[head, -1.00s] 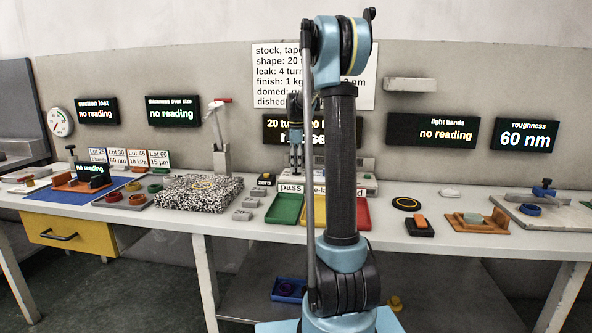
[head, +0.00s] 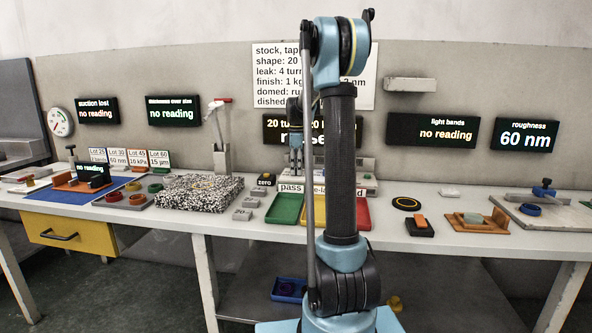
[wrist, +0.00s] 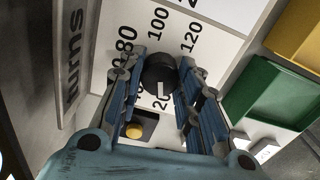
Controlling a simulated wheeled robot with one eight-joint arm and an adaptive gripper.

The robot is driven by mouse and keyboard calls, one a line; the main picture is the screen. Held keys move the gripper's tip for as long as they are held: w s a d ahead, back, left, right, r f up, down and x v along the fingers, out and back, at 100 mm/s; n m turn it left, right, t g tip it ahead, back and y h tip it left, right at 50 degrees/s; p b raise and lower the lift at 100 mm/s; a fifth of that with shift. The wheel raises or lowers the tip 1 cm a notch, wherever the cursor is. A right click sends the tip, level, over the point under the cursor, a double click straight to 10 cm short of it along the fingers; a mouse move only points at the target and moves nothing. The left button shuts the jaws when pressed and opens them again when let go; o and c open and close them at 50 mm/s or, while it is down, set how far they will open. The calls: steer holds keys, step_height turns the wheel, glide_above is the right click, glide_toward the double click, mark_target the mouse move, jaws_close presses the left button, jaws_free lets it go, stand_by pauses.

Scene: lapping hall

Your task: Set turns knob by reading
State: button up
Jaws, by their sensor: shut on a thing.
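The turns knob (wrist: 158,70) is a dark round knob with a pale pointer mark, set on a white dial with printed numbers, in the wrist view. Among the numbers I can read 80, 100 and 120 on the dial (wrist: 205,45). The word "turns" stands on a panel (wrist: 72,60) at the left. My gripper (wrist: 160,75) has its two blue fingers on either side of the knob and is shut on it. In the head view my arm hides the knob and most of the display behind it (head: 272,128), which reads in part "20 turns".
The green tray (head: 285,210) and a red tray (head: 361,214) lie on the bench near the knob. A yellow button (wrist: 134,131) is close beside my fingers. The roughness display (head: 526,135) reads 60 nm. The speckled plate (head: 198,194) lies left.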

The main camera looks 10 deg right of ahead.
steer(key=shift+w+m, duration=0.1)
steer(key=shift+m, duration=0.2)
steer(key=m, duration=0.6)
steer(key=shift+m, duration=0.3)
steer(key=m, duration=0.3)
steer(key=shift+d+m, duration=0.1)
steer(key=shift+m, duration=0.2)
steer(key=m, duration=0.3)
steer(key=shift+m, duration=0.4)
steer(key=m, duration=1.1)
steer(key=shift+m, duration=0.4)
